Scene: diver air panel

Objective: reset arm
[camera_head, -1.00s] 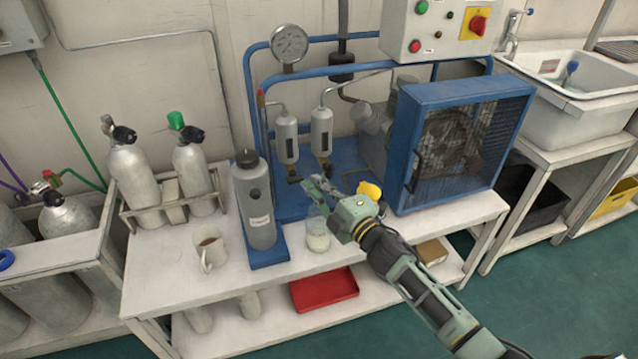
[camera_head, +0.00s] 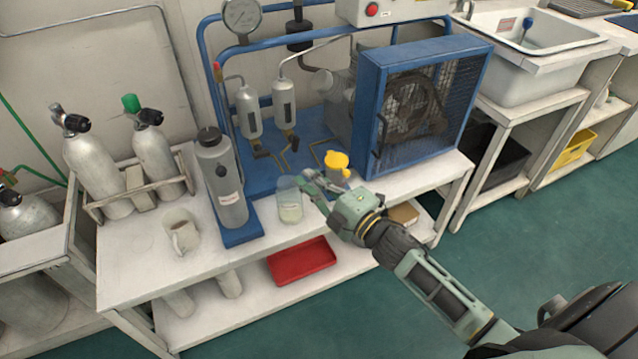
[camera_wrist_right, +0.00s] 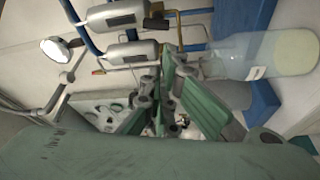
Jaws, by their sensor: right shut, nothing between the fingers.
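My right gripper (camera_head: 311,181) is shut and empty in the head view. It is above the front part of the white bench (camera_head: 270,262), just right of a glass jar (camera_head: 290,200) with pale contents. I cannot tell whether it touches the jar. In the right wrist view, the closed fingers (camera_wrist_right: 163,100) point toward the compressor's pipework, and the jar (camera_wrist_right: 285,52) shows at the upper right. My left gripper is not in view.
The blue-framed compressor (camera_head: 415,50) stands behind the gripper with a yellow-topped item (camera_head: 337,162) before it. A red tray (camera_head: 302,261) is on the lower shelf. Green floor is clear in front.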

